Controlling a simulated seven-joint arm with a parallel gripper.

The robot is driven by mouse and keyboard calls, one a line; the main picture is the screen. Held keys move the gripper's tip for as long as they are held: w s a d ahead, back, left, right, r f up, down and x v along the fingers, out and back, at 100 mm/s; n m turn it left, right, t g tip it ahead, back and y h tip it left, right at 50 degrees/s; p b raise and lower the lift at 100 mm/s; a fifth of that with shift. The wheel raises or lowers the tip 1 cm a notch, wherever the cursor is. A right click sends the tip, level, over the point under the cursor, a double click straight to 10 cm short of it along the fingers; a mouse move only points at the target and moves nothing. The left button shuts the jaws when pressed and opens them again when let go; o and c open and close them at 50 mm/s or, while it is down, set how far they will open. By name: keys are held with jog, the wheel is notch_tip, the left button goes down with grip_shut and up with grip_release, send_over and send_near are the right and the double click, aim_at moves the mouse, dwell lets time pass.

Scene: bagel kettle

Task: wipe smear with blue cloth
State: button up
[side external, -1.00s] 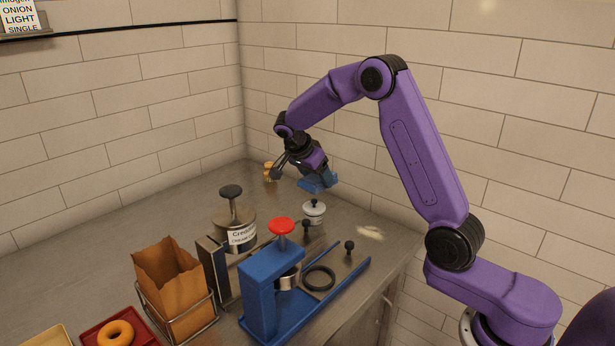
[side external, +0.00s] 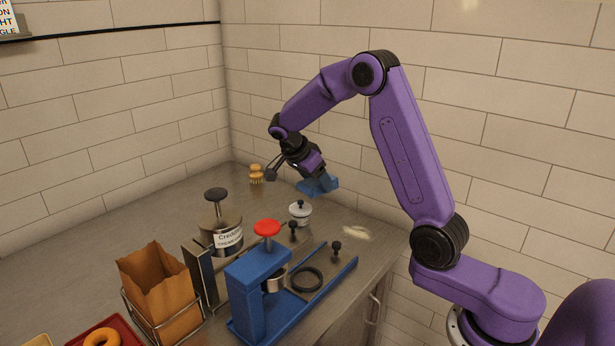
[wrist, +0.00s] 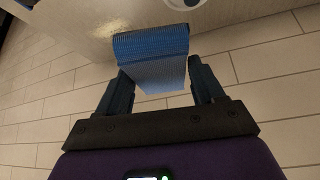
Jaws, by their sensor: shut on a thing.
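The blue cloth (side external: 318,185) is in my gripper (side external: 311,175), held over the back of the counter near the wall. In the wrist view the folded blue cloth (wrist: 155,60) sits between the two dark fingers of my gripper (wrist: 158,78), which are shut on it. A pale smear (side external: 357,233) lies on the counter near its right edge, to the right of and nearer than the cloth. In the side view, whether the cloth touches the counter is hard to tell.
A small white lidded pot (side external: 300,215) stands between the cloth and a blue press (side external: 262,290) with a red knob. A labelled canister (side external: 222,238), a paper bag in a wire rack (side external: 160,290) and a wooden brush (side external: 257,175) stand to the left. The wall is close behind.

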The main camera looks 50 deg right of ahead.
aim_at(345, 229)
jog(key=s+d+f+m+g+y, duration=0.2)
jog(key=s+m+g+y, duration=0.1)
jog(key=s+m, duration=0.5)
jog(key=s+d+f+m+g+y, duration=0.2)
jog(key=s+d+m+y, duration=0.1)
jog(key=s+m, duration=0.5)
jog(key=shift+w+a+f, duration=0.1)
jog(key=shift+a+f, duration=0.05)
jog(key=shift+f, duration=1.65)
jog(key=shift+w+a+f, duration=0.1)
jog(key=shift+f, duration=1.7)
jog(key=shift+w+f, duration=0.3)
jog(key=shift+w, duration=0.2)
jog(key=shift+w+f, duration=0.25)
jog(key=shift+w, duration=0.2)
jog(key=shift+c, duration=0.3)
jog(key=shift+w, duration=4.35)
jog(key=shift+s, duration=5.35)
notch_tip(345, 229, up, 8)
jog(key=shift+w, duration=0.1)
